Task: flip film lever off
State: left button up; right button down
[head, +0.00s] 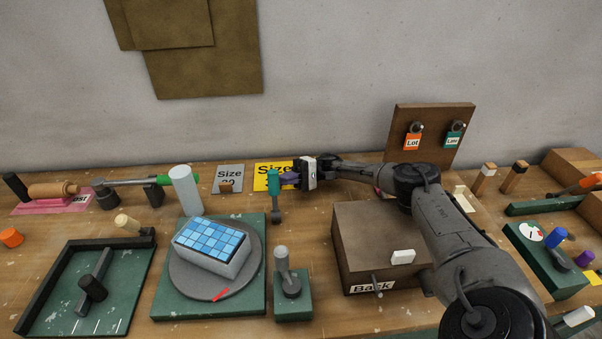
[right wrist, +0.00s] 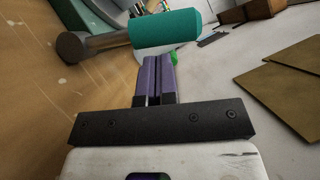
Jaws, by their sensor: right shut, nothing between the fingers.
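A lever with a teal handle (head: 274,181) stands near the back middle of the bench, with a grey pivot (head: 278,215) at its foot. No readable "film" label shows on it. My right gripper (head: 287,181) is immediately to the right of the handle. In the right wrist view its purple fingers (right wrist: 158,68) are shut with nothing between them, and the teal handle (right wrist: 166,32) lies just past their tips. I cannot tell whether they touch it. My left gripper is not in view.
A turntable (head: 182,282) with blue tiles is in front left, a small green lever block (head: 293,310) in front. A brown "Back" box (head: 345,257) is under my right arm.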

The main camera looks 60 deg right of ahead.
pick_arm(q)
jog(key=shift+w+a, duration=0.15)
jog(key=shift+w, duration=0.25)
pick_arm(e)
jog(key=shift+x, duration=0.75)
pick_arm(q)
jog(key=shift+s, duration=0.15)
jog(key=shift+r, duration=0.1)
